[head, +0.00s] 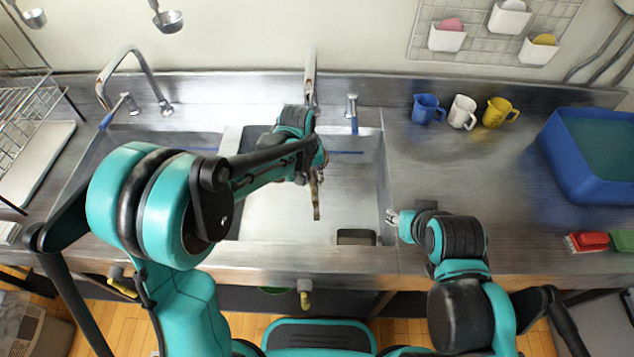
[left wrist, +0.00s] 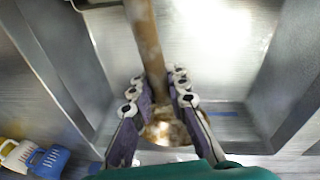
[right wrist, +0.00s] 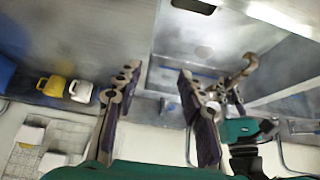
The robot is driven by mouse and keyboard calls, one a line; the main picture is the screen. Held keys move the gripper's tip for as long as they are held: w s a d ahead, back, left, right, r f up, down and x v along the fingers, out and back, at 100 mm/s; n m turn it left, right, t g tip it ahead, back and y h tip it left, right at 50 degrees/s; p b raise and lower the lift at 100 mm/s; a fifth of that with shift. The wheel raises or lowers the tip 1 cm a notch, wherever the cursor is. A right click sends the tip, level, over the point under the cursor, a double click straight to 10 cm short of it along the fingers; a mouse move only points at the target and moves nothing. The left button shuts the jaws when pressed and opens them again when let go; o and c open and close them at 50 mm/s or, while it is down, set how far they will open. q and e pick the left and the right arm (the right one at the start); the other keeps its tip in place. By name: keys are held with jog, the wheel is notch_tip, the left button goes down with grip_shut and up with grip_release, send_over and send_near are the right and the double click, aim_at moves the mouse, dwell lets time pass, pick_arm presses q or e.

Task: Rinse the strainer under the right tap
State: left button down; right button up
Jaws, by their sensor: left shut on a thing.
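The strainer's brown handle (head: 316,200) hangs over the right sink basin, with my left gripper (head: 314,172) at its upper part. In the left wrist view the brown handle (left wrist: 146,45) runs between the fingers, and a pale brown mottled part (left wrist: 166,130) lies behind them. My left gripper (left wrist: 157,100) is shut on the strainer. Its bowl is largely hidden by my arm in the head view. The right tap (head: 310,72) stands behind my left gripper, and its lower part is hidden. My right gripper (head: 392,218) is open and empty at the basin's right edge.
The left tap (head: 140,60) arches over the left basin. Blue, white and yellow mugs (head: 462,112) stand on the counter right of the sink. The counter between is clear.

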aim_at(354, 113)
dwell(0.3)
jog(key=shift+w+r, duration=0.15)
jog(key=c, duration=0.9)
jog(key=w+r+n, duration=0.1)
jog(key=w, duration=0.1)
jog(key=w+a+r+n+g, duration=0.1)
jog(key=w+r, duration=0.1)
jog(key=w+r+n, duration=0.1)
jog(key=w+r, duration=0.1)
jog(key=shift+w+a+r+y, duration=0.2)
jog(key=shift+w+a+y, duration=0.05)
jog(key=shift+a+y, duration=0.15)
grip_shut()
jog(key=w+a+r+n+g+y, duration=0.1)
jog(key=w+a+n+g, duration=0.3)
jog(key=w, duration=0.6)
jog(key=w+a+r+n+y, duration=0.1)
jog(key=w+a+r+n, duration=0.1)
jog(key=w+n, duration=0.6)
jog(key=w+a+f+n+g, duration=0.25)
jog(key=w+a+f, duration=0.2)
jog(key=w, duration=0.45)
notch_tip(354, 113, down, 10)
jog(key=d, duration=0.1)
jog(key=shift+w+d+r+n+y, duration=0.2)
jog(key=shift+w+n+y, duration=0.1)
jog(key=shift+n+y, duration=0.1)
